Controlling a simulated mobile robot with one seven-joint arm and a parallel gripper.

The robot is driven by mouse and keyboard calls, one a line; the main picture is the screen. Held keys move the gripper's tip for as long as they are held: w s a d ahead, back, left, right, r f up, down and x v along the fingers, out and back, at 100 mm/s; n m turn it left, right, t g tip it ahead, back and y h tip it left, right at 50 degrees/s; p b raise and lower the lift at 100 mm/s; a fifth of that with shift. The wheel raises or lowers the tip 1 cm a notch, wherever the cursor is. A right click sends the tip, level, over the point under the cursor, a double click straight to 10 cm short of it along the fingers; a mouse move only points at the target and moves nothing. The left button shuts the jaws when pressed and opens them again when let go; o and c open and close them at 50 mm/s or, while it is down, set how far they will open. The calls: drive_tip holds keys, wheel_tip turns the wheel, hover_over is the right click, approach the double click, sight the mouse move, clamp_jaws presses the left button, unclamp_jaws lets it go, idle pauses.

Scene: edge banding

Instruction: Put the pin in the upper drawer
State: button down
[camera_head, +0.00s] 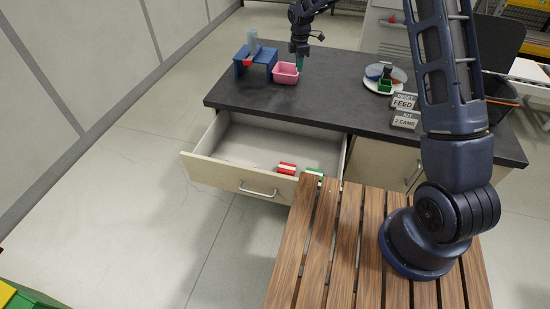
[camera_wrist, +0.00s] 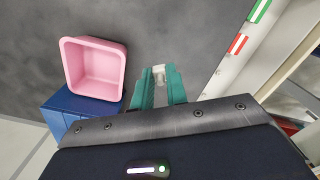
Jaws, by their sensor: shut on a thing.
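My gripper (camera_head: 300,62) hangs over the dark worktop, just right of the pink bin (camera_head: 285,73). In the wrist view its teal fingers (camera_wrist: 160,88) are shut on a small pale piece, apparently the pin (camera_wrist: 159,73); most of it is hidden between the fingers. The upper drawer (camera_head: 235,141) is pulled open below the worktop's front edge. A red-and-white piece (camera_head: 287,169) and a green-and-white piece (camera_head: 314,173) show near its front right. The pink bin also shows left of the fingers in the wrist view (camera_wrist: 97,68).
A blue stand (camera_head: 258,56) holding a pale blue item stands left of the bin. A white plate (camera_head: 371,86) with coloured pieces and two signs (camera_head: 404,101) (camera_head: 405,120) are at the right. The drawer's left and middle floor is clear.

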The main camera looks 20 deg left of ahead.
drive_tip(key=s+a+f+n, duration=0.2)
drive_tip(key=s+a, duration=0.1)
drive_tip(key=s, duration=0.1)
drive_tip(key=s+a+f+n, duration=0.2)
drive_tip(key=s+a+f, duration=0.1)
drive_tip(key=s+a, duration=0.1)
drive_tip(key=s+a+f+n, duration=0.2)
drive_tip(key=s+a, duration=0.2)
drive_tip(key=s, duration=0.2)
drive_tip(key=shift+f, duration=0.3)
drive_tip(key=s+a+f+n, duration=0.3)
drive_tip(key=s+f, duration=0.1)
drive_tip(key=s, duration=0.4)
drive_tip(key=s+a+f+n, duration=0.3)
drive_tip(key=s+a, duration=0.1)
drive_tip(key=s, duration=0.5)
wheel_tip(320, 180, down, 20)
drive_tip(key=shift+w+d+r, duration=0.1)
drive_tip(key=shift+w+r, duration=0.05)
drive_tip(key=c, duration=1.4)
unclamp_jaws()
wheel_tip(320, 180, up, 12)
